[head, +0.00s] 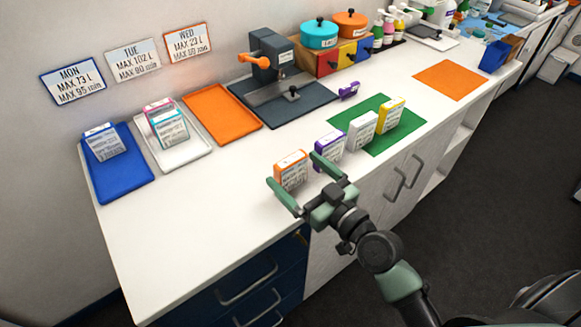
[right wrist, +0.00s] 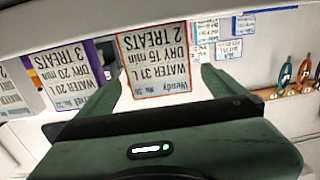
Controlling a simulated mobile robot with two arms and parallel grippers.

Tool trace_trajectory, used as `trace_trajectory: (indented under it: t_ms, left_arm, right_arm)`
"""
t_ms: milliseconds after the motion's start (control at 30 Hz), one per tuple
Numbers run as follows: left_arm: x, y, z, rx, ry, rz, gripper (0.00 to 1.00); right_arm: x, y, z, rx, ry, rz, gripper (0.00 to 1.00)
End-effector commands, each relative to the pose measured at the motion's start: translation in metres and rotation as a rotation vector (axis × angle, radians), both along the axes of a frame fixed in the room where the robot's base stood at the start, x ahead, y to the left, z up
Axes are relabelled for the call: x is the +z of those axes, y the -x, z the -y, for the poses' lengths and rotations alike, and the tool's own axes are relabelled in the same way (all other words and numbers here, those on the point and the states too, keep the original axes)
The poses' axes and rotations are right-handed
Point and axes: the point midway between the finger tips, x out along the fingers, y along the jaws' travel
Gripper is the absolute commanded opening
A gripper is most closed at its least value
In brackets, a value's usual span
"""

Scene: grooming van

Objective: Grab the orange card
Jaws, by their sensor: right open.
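The orange card (head: 291,174), white with an orange border, stands upright near the front edge of the white counter. In the right wrist view the orange card (right wrist: 158,62) appears upside down; its text includes "Wendy" and "2 TREATS". My right gripper (head: 292,169) is open, with one finger to each side of the card. In the right wrist view the gripper (right wrist: 160,78) shows a gap between each finger and the card; I cannot tell how far the card sits between the tips. My left gripper is not in view.
A purple card (head: 329,149) stands close beside the right finger. A white card (head: 361,131) and a yellow card (head: 390,116) stand on a green mat (head: 407,122). Blue (head: 123,188), white (head: 195,150) and orange (head: 222,112) trays lie behind. The counter's left front is clear.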

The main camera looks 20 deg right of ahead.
Motion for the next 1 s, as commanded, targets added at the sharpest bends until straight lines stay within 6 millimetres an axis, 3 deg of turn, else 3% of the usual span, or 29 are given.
trace_trajectory:
  t_ms: [167, 433, 667, 1000]
  left_arm:
    - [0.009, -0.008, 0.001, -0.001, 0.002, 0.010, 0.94]
    - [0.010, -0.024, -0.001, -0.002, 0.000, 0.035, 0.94]
    - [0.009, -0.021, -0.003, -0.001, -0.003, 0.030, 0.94]
    - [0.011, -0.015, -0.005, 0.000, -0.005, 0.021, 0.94]
  right_arm:
    - [0.002, -0.021, -0.008, 0.000, -0.001, 0.000, 0.98]
    - [0.000, -0.023, -0.009, 0.000, 0.001, -0.002, 0.98]
    - [0.000, -0.023, -0.009, -0.001, 0.000, -0.001, 0.34]
    - [0.005, -0.023, -0.009, -0.001, 0.000, 0.001, 0.32]
